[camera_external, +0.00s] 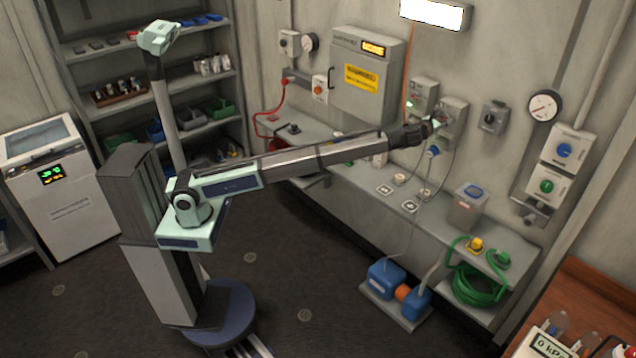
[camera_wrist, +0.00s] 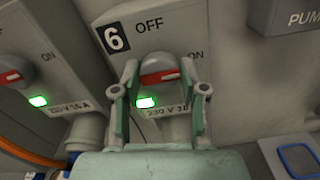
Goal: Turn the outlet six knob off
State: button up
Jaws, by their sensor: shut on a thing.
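The outlet six box (camera_wrist: 170,25) carries a black "6" label, with OFF printed above its knob and ON to the right. The outlet six knob (camera_wrist: 158,66) is grey with a red bar that lies nearly level, towards ON. A green light (camera_wrist: 146,102) glows below the knob. My gripper (camera_wrist: 159,78) has one finger on each side of the knob and is shut on it. In the external view my gripper (camera_external: 433,124) reaches the outlet box (camera_external: 455,118) on the wall and hides its knob.
A neighbouring outlet (camera_wrist: 35,65) with a red-barred knob and lit green light is close on the left. A box marked PUMP (camera_wrist: 290,18) is at the right. Below, the bench (camera_external: 370,180) carries small items. A blue plug (camera_external: 432,151) with a cable hangs under the outlets.

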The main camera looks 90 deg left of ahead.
jog(key=shift+n+b, duration=0.4)
jog(key=shift+b, duration=0.1)
jog(key=n+b, duration=0.2)
jog(key=b, duration=0.1)
jog(key=shift+f+n, duration=0.15)
jog(key=shift+n, duration=0.25)
jog(key=n+b, duration=0.5)
jog(key=shift+w+n, duration=0.1)
jog(key=shift+n, duration=0.2)
jog(key=n+b, duration=0.6)
jog(key=shift+b, duration=0.35)
jog(key=shift+r+n+b, duration=0.2)
jog(key=shift+n+b, duration=0.9)
jog(key=shift+n, duration=0.2)
jog(key=o, duration=1.1)
jog(key=shift+o, duration=0.2)
